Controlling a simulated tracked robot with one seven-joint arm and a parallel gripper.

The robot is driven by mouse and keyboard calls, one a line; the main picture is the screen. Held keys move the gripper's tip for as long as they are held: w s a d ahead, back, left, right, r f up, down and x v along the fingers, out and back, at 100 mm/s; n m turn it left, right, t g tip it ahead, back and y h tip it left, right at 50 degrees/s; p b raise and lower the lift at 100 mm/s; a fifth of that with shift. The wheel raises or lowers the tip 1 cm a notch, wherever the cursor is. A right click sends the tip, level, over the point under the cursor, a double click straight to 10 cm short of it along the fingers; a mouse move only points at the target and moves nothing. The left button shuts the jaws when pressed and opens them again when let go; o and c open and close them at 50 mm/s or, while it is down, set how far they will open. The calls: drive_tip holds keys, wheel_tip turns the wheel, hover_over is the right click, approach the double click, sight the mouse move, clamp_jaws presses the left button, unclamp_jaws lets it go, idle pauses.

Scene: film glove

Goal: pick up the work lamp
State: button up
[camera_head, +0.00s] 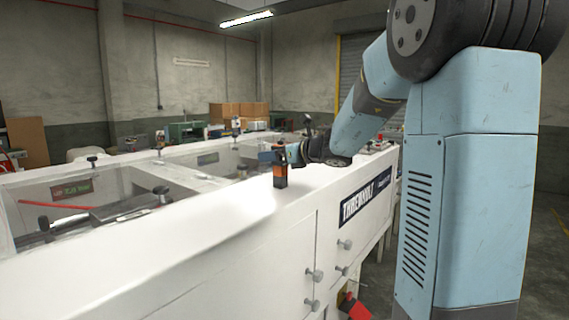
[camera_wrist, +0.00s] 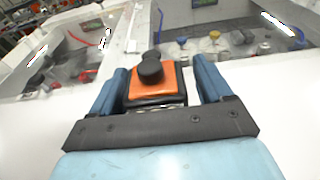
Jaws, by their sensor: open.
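The work lamp (camera_head: 280,170) is a small upright orange and black block standing on the white top of the machine. In the wrist view the lamp (camera_wrist: 155,88) shows an orange top with a round black knob, between the two blue fingers. My gripper (camera_wrist: 158,80) is open, with one finger on each side of the lamp; a narrow gap shows on the right, and contact on the left is hard to judge. In the head view my gripper (camera_head: 280,153) is at the lamp's upper part, partly hiding it.
The white machine top (camera_head: 190,235) is bare in front of the lamp. Behind it are recessed glove-box bays with clear covers and a red rod (camera_head: 57,206). Cardboard boxes (camera_head: 238,110) are far back.

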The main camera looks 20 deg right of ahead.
drive_tip(key=c, duration=1.2)
drive_tip(key=shift+r, duration=0.1)
